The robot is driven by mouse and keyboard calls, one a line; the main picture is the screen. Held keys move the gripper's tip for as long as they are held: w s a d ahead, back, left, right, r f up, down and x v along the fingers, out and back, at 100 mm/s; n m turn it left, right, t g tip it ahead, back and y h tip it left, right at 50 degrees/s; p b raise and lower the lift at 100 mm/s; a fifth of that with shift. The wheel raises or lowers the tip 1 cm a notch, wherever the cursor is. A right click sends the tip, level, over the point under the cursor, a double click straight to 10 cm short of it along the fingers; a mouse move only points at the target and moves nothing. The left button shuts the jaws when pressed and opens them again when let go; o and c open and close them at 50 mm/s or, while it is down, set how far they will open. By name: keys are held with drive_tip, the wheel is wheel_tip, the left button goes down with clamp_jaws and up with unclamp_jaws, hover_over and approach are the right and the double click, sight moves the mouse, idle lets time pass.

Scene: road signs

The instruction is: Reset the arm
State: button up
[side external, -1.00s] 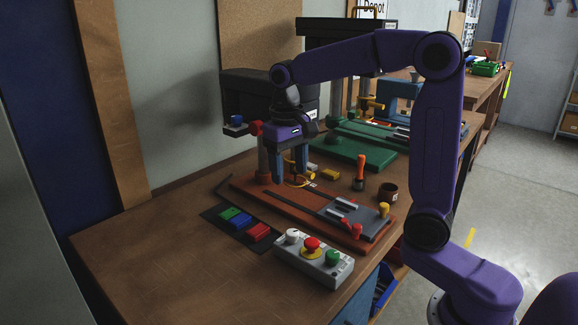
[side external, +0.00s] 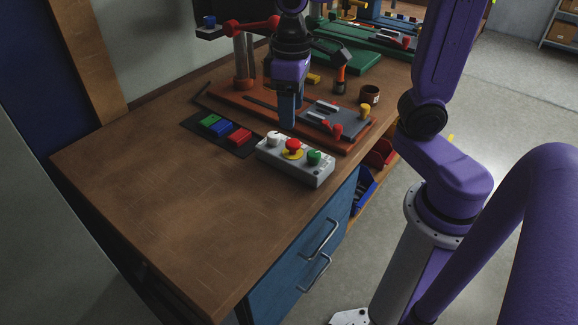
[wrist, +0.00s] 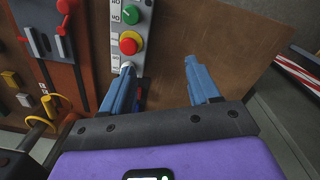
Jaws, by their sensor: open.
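My gripper (side external: 288,125) points down above the near part of the workbench (side external: 150,210), with nothing between its blue fingers. In the side view it shows just behind the grey control box (side external: 295,164), in front of the red-brown base plate (side external: 225,94). In the wrist view the two fingers (wrist: 160,66) are spread wide apart, with bare wood between them. The box (wrist: 145,38) lies beyond the left finger, which partly covers its end.
A dark tray (side external: 190,124) with green, blue and red blocks lies left of the box. A grey slotted plate with red levers (side external: 332,130) is on the base plate. An orange-handled tool (side external: 341,78) and brown cup (side external: 369,95) stand behind. The front-left bench is clear.

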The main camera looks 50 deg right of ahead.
drive_tip(key=s+f+n, duration=0.2)
drive_tip(key=s+n, duration=0.2)
drive_tip(key=s, duration=0.4)
drive_tip(key=s+d+f+n, duration=0.1)
drive_tip(key=s+f+n, duration=0.2)
drive_tip(key=s, duration=0.5)
drive_tip(key=shift+d+n+y, duration=0.2)
drive_tip(key=shift+n+y, duration=0.1)
drive_tip(key=shift+n, duration=0.3)
drive_tip(key=shift+s, duration=0.1)
